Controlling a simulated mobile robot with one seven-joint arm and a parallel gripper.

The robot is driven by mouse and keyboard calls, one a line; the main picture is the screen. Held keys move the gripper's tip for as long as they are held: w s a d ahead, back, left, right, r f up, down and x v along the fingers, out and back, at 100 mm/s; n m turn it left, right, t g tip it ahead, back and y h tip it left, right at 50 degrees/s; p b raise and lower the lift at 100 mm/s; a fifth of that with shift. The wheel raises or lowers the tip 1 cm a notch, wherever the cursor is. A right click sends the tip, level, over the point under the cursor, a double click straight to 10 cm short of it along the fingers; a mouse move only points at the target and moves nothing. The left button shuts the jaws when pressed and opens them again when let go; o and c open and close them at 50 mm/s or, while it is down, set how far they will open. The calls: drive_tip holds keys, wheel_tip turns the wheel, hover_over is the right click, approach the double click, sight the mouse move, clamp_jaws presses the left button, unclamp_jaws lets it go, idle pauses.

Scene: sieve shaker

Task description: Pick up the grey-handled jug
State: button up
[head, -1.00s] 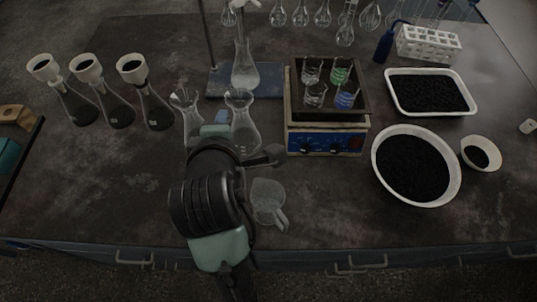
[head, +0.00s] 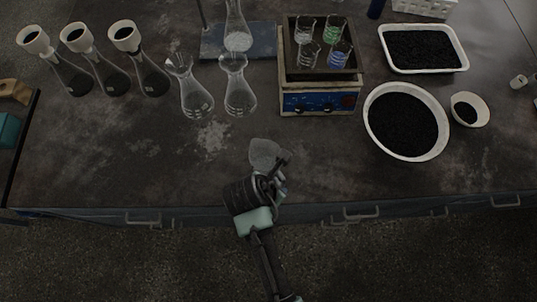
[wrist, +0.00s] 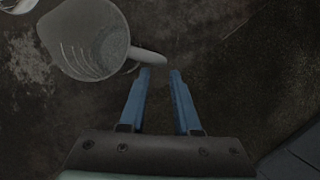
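The grey-handled jug (head: 264,153) stands near the front edge of the bench, partly hidden by my arm in the head view. In the wrist view the clear jug (wrist: 84,36) is at the upper left, with graduation marks on its wall and its pale grey handle (wrist: 147,57) pointing right. My gripper (wrist: 160,74) has its two blue fingers apart, with nothing between them. The handle's end lies just ahead of the left fingertip; I cannot tell whether they touch. In the head view my gripper (head: 283,172) is at the jug's right side.
Two empty glass flasks (head: 239,95) stand behind the jug. A blue hotplate (head: 318,101) bears a tray of small beakers. A white bowl of black grains (head: 405,122) is to the right.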

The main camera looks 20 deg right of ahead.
sight(282, 184)
drive_tip(key=shift+d+x, duration=0.1)
drive_tip(key=shift+x, duration=1.25)
drive_tip(key=shift+d+x, duration=0.15)
drive_tip(key=shift+x, duration=1.15)
drive_tip(key=shift+r, duration=0.1)
clamp_jaws()
drive_tip(key=shift+w, duration=0.1)
